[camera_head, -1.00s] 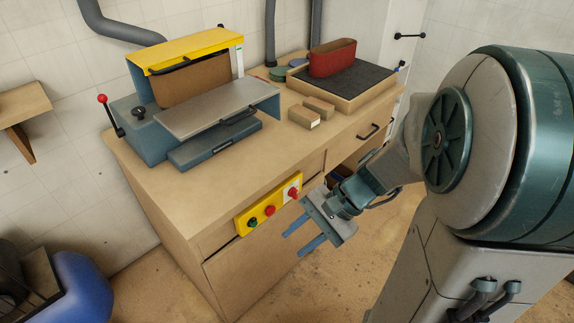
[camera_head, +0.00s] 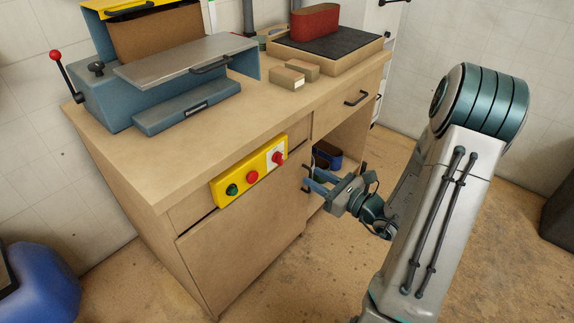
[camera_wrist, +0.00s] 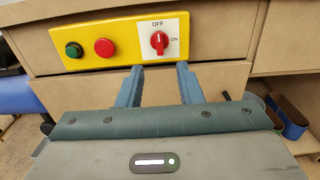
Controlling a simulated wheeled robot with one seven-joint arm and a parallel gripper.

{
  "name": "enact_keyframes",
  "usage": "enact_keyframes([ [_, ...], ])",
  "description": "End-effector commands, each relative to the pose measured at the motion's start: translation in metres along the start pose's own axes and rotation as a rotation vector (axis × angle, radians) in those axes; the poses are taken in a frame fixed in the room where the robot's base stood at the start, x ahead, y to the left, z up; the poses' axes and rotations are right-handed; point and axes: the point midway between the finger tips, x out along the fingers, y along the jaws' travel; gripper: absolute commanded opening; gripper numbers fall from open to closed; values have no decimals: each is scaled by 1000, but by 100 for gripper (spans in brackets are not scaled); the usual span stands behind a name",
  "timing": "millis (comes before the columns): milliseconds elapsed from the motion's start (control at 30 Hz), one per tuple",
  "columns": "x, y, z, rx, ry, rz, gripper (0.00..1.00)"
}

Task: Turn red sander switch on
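The red sander switch (camera_head: 277,158) is a rotary knob on a white plate at the right end of a yellow panel (camera_head: 215,190) on the cabinet front. In the wrist view the red knob (camera_wrist: 159,41) stands upright, its pointer towards OFF, with ON marked at its right. A green button (camera_head: 232,189) and a red button (camera_head: 252,176) share the panel. My gripper (camera_head: 312,180) is open and empty, a little right of and below the switch in the head view. In the wrist view my fingers (camera_wrist: 160,72) point at the panel just below the knob, apart from it.
The wooden workbench (camera_head: 180,165) carries a blue sanding machine (camera_head: 105,95) and a tray with a red sanding belt (camera_head: 315,22). Two wooden blocks (camera_head: 287,78) lie between them. An open bay with bins (camera_head: 328,153) is behind my gripper. A blue object (camera_head: 42,283) is at lower left.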

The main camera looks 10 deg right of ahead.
Motion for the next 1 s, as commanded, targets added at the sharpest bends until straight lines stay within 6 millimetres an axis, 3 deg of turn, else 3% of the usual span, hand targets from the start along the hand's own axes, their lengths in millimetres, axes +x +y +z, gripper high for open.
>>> enact_keyframes([
  [300,69,1,-2,-3,0,5,33],
  [500,96,1,-1,-2,0,4,33],
  [933,105,1,0,-1,2,2,33],
  [1000,105,1,0,-1,2,2,13],
])
